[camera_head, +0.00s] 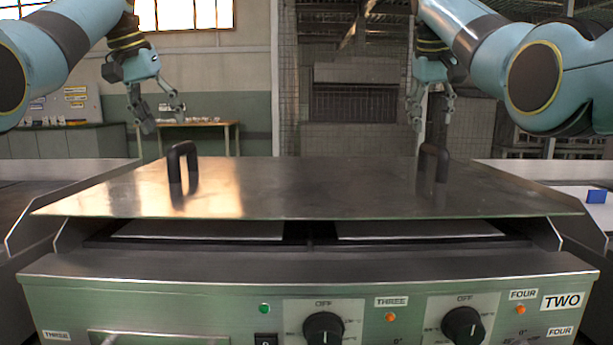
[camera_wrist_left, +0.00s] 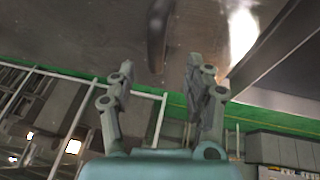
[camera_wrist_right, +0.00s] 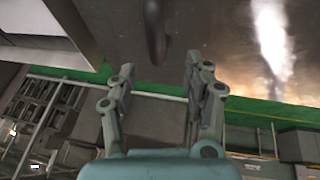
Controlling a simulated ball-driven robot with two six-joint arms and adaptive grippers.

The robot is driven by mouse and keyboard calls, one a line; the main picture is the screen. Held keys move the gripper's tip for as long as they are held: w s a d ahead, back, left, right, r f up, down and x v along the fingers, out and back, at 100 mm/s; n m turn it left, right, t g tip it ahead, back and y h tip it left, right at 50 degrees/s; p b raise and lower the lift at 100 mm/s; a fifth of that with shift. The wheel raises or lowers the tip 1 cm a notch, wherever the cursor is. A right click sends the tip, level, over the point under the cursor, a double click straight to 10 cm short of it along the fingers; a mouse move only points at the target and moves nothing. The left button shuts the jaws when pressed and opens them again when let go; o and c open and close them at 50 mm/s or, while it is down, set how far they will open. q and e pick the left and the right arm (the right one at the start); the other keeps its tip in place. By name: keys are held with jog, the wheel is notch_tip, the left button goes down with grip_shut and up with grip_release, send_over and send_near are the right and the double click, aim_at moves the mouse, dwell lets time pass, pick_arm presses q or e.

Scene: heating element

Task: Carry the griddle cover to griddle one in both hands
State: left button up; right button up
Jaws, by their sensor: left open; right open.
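The griddle cover (camera_head: 300,188) is a flat metal plate with two black upright handles. It lies over the griddle labelled TWO (camera_head: 300,275), with a dark gap below its front edge. My left gripper (camera_head: 160,125) is open and empty, above and behind the left handle (camera_head: 183,165). My right gripper (camera_head: 431,118) is open and empty, above the right handle (camera_head: 434,165). In the left wrist view a handle (camera_wrist_left: 158,35) lies ahead of the open fingers, apart from them. The right wrist view shows a handle (camera_wrist_right: 155,30) the same way. No label reading ONE shows.
Metal counters stand at the left (camera_head: 60,170) and right (camera_head: 540,170) of the griddle. A small blue block (camera_head: 596,196) sits on a white surface at the right. Knobs (camera_head: 323,328) line the front panel. A wooden table (camera_head: 200,125) stands far back.

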aim_at(181, 147)
pick_arm(q)
jog(key=x, duration=0.8)
jog(key=shift+d+f, duration=0.1)
jog(key=shift+d, duration=0.2)
pick_arm(e)
jog(key=x, duration=0.8)
jog(key=shift+w+d+f, duration=0.1)
jog(key=shift+d+f, duration=0.1)
jog(key=shift+d, duration=0.1)
pick_arm(q)
jog(key=shift+c, duration=0.2)
pick_arm(e)
jog(key=shift+c, duration=0.2)
pick_arm(q)
grip_shut()
pick_arm(e)
grip_shut()
pick_arm(q)
jog(key=shift+w+r, duration=0.1)
jog(key=shift+r, duration=0.2)
pick_arm(e)
jog(key=shift+r, duration=0.25)
